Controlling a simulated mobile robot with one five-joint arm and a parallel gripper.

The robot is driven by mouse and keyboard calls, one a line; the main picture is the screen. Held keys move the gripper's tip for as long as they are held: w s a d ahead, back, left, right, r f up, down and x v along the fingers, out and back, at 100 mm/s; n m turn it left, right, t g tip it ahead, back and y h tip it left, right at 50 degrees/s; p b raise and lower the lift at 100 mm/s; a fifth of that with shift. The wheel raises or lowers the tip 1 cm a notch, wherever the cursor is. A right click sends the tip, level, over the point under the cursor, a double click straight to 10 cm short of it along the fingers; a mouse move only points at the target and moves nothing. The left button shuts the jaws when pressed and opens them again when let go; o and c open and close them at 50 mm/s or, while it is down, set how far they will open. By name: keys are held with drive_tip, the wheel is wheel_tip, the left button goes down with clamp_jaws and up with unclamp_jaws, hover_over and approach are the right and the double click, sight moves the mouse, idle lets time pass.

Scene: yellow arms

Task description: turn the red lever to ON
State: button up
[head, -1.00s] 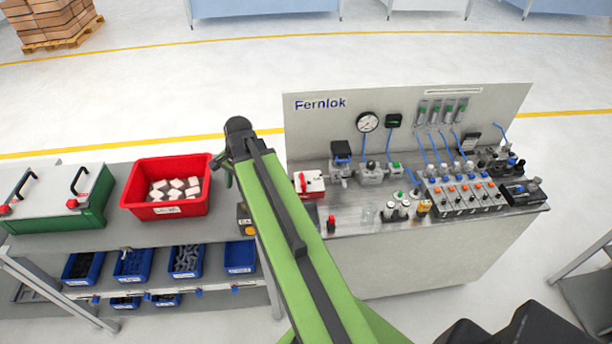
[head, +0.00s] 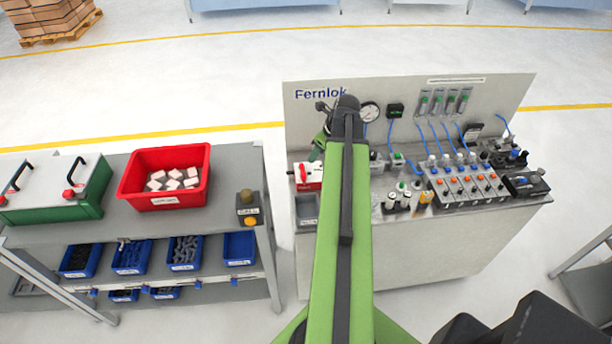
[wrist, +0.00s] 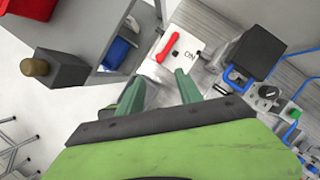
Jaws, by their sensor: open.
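The red lever (wrist: 168,47) sits on a white switch box (wrist: 160,68) and lies at a slant across it in the wrist view. The word ON is printed to the right of the lever. In the head view the red lever (head: 303,172) is at the left end of the Fernlok bench. My gripper (wrist: 160,88) is open and empty, with its two green fingers apart. In the wrist view the lever appears beyond the fingertips, with no contact visible. In the head view my gripper (head: 318,150) is near the box, partly behind my arm.
The Fernlok bench (head: 440,240) carries gauges, valves and blue hoses right of the switch box. A dark block (wrist: 247,52) stands right of it in the wrist view. A shelf with a red bin (head: 165,200) is to the left, with a gap between.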

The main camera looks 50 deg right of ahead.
sight(304, 174)
drive_tip(key=b+x, duration=1.2)
drive_tip(key=x, duration=0.3)
drive_tip(key=shift+s+f+b, duration=0.1)
drive_tip(key=shift+s+b, duration=0.05)
drive_tip(key=shift+b, duration=0.2)
clamp_jaws()
idle(0.3)
